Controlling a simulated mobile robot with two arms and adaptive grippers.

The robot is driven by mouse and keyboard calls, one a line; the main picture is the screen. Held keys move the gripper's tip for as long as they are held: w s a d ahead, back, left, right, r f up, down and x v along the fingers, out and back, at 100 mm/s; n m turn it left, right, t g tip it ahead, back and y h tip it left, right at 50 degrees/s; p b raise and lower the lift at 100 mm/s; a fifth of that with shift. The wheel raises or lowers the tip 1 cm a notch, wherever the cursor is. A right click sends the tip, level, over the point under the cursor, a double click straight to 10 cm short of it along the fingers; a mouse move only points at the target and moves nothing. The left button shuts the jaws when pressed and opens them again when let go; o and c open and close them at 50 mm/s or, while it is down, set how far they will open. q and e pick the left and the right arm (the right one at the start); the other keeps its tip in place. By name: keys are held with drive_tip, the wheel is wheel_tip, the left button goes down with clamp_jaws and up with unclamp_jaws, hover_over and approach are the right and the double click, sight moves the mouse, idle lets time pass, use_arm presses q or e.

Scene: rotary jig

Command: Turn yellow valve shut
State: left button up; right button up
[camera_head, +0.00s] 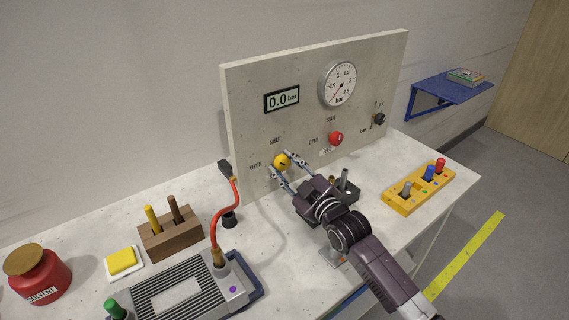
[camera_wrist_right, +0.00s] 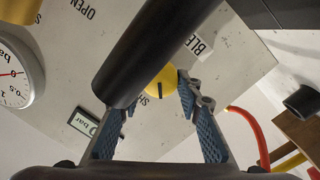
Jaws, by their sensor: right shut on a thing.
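The yellow valve (camera_head: 282,160) is a round knob low on the grey upright panel (camera_head: 245,120), between the words OPEN and SHUT. My right gripper (camera_head: 283,165) reaches it from the lower right and is shut on it, one finger on each side. In the right wrist view the yellow valve (camera_wrist_right: 161,84) shows a black mark on its face, between the blue finger pads of my right gripper (camera_wrist_right: 155,98). A thick dark cylinder (camera_wrist_right: 155,50) hides part of the left finger there. My left gripper is not in view.
A red knob (camera_head: 336,139), a black knob (camera_head: 379,119), a dial gauge (camera_head: 338,84) and a display reading 0.0 bar (camera_head: 282,98) are on the panel. A red hose (camera_head: 221,214) stands left of my right gripper. A yellow block (camera_head: 418,190) with coloured pegs is at right.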

drive_tip(key=m+p, duration=0.1)
drive_tip(key=m, duration=0.3)
drive_tip(key=shift+r+p, duration=0.15)
drive_tip(key=shift+p, duration=0.25)
drive_tip(key=m, duration=0.4)
drive_tip(key=shift+w+d+m+g+p, duration=0.1)
drive_tip(key=shift+m+g+p, duration=0.2)
drive_tip(key=shift+g, duration=0.1)
drive_tip(key=o, duration=1.2)
drive_tip(key=shift+c, duration=0.2)
drive_tip(key=shift+d, duration=0.1)
drive_tip(key=v, duration=1.2)
